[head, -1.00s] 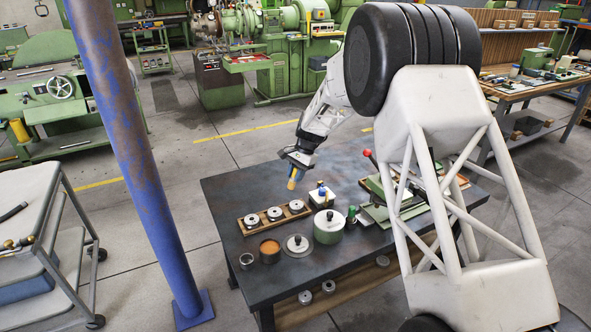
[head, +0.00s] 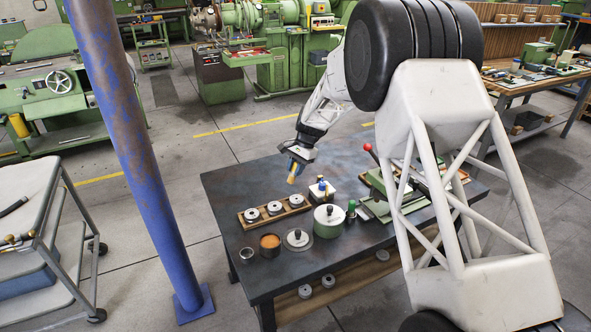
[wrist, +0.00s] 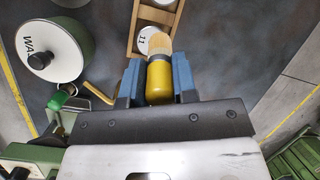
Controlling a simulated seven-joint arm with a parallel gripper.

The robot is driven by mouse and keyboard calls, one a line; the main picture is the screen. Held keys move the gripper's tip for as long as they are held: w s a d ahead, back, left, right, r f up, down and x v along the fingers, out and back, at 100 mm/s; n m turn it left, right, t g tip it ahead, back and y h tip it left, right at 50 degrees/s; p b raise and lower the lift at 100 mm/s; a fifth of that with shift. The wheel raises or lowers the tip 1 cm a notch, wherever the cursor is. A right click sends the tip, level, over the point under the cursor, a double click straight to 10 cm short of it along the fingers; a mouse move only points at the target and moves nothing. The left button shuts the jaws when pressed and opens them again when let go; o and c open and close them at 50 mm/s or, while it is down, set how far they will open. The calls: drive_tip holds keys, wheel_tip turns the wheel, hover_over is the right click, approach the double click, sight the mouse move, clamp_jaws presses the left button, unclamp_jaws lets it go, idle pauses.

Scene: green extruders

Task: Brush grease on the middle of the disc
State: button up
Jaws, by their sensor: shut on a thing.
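My gripper (head: 297,156) is shut on a brush (head: 294,173), held above the table behind the wooden rack. In the wrist view the brush (wrist: 159,82) has a yellow handle between the blue fingers and pale bristles pointing away from the gripper. The wooden rack (head: 286,214) holds three pale round discs, the middle one (head: 274,208) between two others. In the wrist view a disc marked with a number (wrist: 146,36) lies partly behind the bristles. An open tin (head: 270,253) with orange-brown contents stands in front of the rack. The bristles appear clear of the discs.
A knobbed grey lid (head: 298,239) lies beside the tin. A green pot with a white lid (head: 328,214) stands to its right. A small empty cup (head: 247,256) is at the front left. The table's left back (head: 235,180) is clear.

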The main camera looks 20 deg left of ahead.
drive_tip(key=shift+f, duration=3.4)
drive_tip(key=shift+w+d+f, duration=0.3)
drive_tip(key=shift+f, duration=0.25)
drive_tip(key=shift+w+d+f, duration=0.1)
drive_tip(key=shift+w+d, duration=0.9)
drive_tip(key=shift+d, duration=0.25)
drive_tip(key=shift+s+a, duration=1.15)
drive_tip(key=shift+a, duration=0.3)
drive_tip(key=shift+s+a, duration=0.15)
drive_tip(key=shift+r, duration=4.1)
